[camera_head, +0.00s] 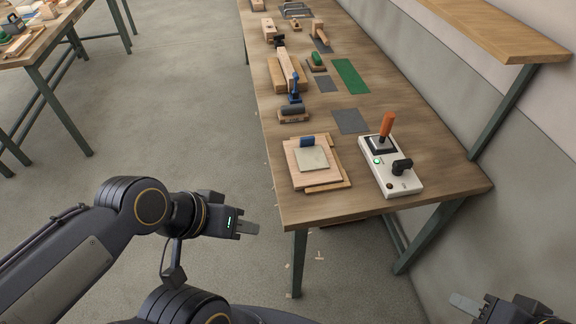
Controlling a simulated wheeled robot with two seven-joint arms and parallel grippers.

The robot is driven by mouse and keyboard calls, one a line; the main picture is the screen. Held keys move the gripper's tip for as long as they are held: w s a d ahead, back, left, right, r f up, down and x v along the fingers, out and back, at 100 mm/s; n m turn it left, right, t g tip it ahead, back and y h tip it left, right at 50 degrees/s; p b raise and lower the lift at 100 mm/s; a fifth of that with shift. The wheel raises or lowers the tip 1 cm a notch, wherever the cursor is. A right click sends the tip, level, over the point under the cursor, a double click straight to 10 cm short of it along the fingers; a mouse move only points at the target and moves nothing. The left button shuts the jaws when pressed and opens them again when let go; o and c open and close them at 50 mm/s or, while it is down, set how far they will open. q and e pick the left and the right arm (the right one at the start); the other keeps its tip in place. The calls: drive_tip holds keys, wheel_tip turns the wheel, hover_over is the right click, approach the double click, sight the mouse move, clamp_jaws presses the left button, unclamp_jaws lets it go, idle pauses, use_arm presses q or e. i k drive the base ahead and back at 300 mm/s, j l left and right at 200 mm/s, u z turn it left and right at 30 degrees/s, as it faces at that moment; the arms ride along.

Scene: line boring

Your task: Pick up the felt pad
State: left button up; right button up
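Several flat pieces could be the felt pad, and I cannot tell which is it. A dark grey square (350,121) and a green rectangle (351,76) lie flat on the bench. My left gripper (250,228) is over the floor, left of the bench's near end, apart from everything. My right gripper (463,303) is at the lower right, away from the bench. Neither visibly holds anything.
A white control box (390,168) with an orange-handled lever (386,127) stands right of the boards. Behind them are a dark roller (293,109) and wooden blocks (286,74). A shelf (505,32) overhangs the bench's right side.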

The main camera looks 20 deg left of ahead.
sight(310, 157)
drive_tip(key=k+j+z, duration=0.1)
drive_tip(key=j, duration=0.25)
drive_tip(key=k+j+z, duration=0.15)
drive_tip(key=j, duration=0.2)
drive_tip(key=j+z, duration=0.1)
drive_tip(key=j, duration=0.3)
drive_tip(key=k+j+z, duration=0.15)
drive_tip(key=j, duration=0.15)
drive_tip(key=i+j+z, duration=0.25)
drive_tip(key=j, duration=0.6)
drive_tip(key=j+z, duration=0.25)
drive_tip(key=j, duration=0.55)
drive_tip(key=i+j+z, duration=0.1)
drive_tip(key=i+j, duration=0.2)
drive_tip(key=i+j+z, duration=0.1)
drive_tip(key=i+j, duration=0.15)
drive_tip(key=j, duration=0.2)
drive_tip(key=i+j+z, duration=0.15)
drive_tip(key=j, duration=0.25)
drive_tip(key=i+j+z, duration=0.1)
drive_tip(key=i+j, duration=0.25)
